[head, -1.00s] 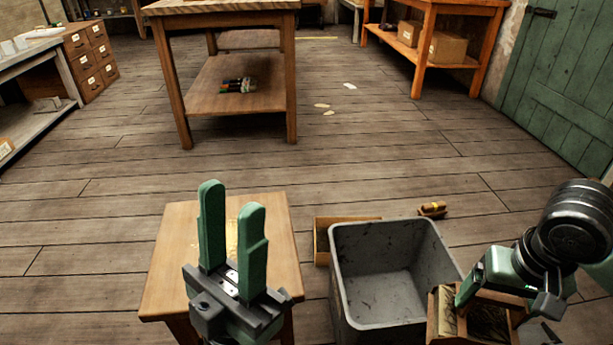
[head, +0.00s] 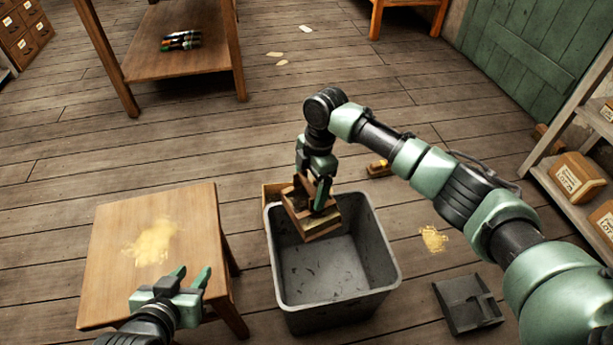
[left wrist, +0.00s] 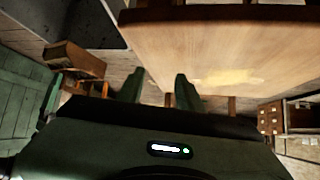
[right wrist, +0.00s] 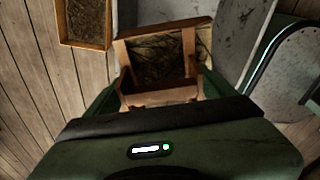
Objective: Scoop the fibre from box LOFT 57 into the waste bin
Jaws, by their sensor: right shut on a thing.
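My right gripper (head: 318,195) is shut on a small wooden box (head: 310,222), which it holds tilted above the back left part of the grey waste bin (head: 375,240). The right wrist view shows the held box (right wrist: 121,55) with dark, strand-like fibre within its walls. I cannot read a label on it, so I cannot tell if it is LOFT 57. Dark flecks mark the bin's inside. My left gripper (head: 190,280) is open and empty near the front of the wooden stool.
A pale yellow patch lies on the stool (head: 105,275); another yellow patch (head: 433,238) is on the floor. A wooden box (head: 268,190) and brush (head: 380,167) lie behind the bin, a grey dustpan (head: 468,303) to its right. Labelled boxes (head: 580,180) stand on the right shelf.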

